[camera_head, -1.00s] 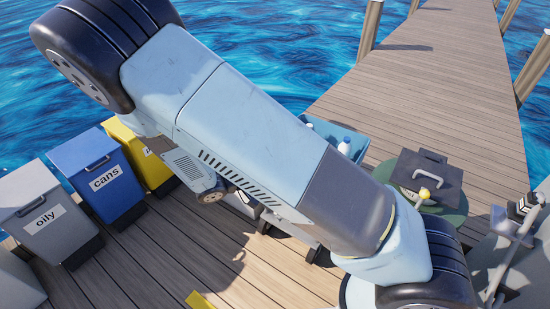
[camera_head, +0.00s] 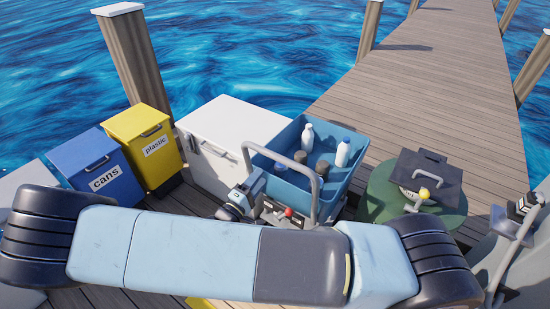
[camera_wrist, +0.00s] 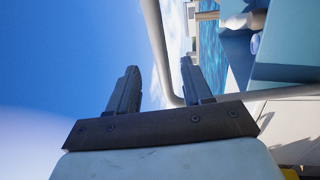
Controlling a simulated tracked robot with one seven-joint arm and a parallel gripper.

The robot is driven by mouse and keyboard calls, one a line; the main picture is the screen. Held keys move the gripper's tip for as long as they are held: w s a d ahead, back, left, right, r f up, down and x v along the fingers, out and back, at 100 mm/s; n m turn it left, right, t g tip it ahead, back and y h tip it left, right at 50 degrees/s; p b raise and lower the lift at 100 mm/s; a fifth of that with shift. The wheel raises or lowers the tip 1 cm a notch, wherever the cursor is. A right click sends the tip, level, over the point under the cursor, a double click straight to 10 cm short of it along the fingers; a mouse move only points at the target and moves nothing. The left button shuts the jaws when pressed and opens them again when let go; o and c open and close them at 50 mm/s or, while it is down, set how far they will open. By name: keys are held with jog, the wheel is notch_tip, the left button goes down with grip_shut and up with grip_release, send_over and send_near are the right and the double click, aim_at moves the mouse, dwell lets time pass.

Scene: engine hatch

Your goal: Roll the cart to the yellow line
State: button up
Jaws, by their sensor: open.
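The cart (camera_head: 345,180) is a blue open bin with bottles and darker containers in it and a grey looped handle (camera_head: 246,152) at its near side. It stands on the deck against the white box. My gripper (camera_head: 250,190) is close to the left side of the handle, partly hidden by my arm. In the wrist view, the two fingers of my gripper (camera_wrist: 160,66) are apart, and the handle bar (camera_wrist: 161,60) shows between them. I cannot tell whether they touch it. A yellow strip (camera_head: 203,303), likely the line, shows at the bottom edge, mostly hidden by my arm.
Yellow plastic (camera_head: 150,150) and blue cans (camera_head: 95,170) bins stand left of a white box (camera_head: 228,135). Right of the cart, a dark case (camera_head: 425,170) sits on a round green base (camera_head: 380,195). A wooden pier (camera_head: 450,80) runs back over water.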

aim_at(276, 158)
jog(key=x, duration=1.1)
jog(key=shift+s, duration=0.1)
grip_shut()
